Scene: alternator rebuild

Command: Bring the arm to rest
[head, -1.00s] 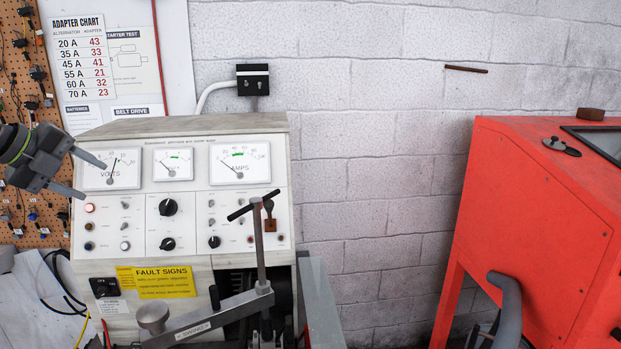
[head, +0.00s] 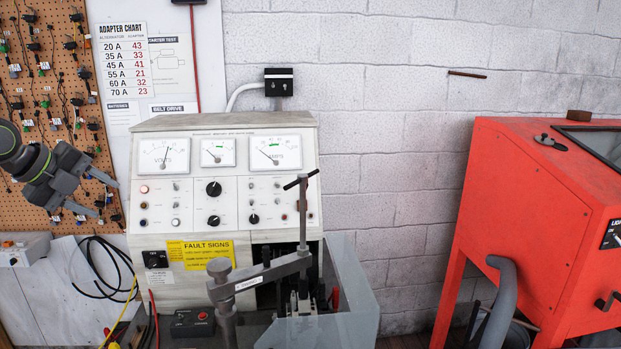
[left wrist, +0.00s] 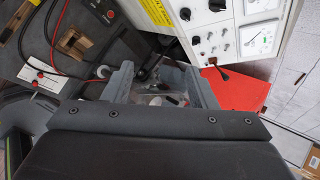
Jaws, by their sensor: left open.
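My left gripper (head: 107,198) is at the left of the head view, in front of the pegboard and just left of the test bench. Its two grey fingers are spread apart and nothing shows held between them. In the left wrist view the open fingers (left wrist: 160,88) point away from the camera, with bench parts seen beyond the gap. My right gripper is in neither view.
The test bench (head: 226,228) with its meters stands right of my left gripper. A swing arm (head: 262,276) and a clear guard (head: 345,300) stick out in front. A red cabinet (head: 530,220) stands at right. A pegboard (head: 50,95) hangs behind.

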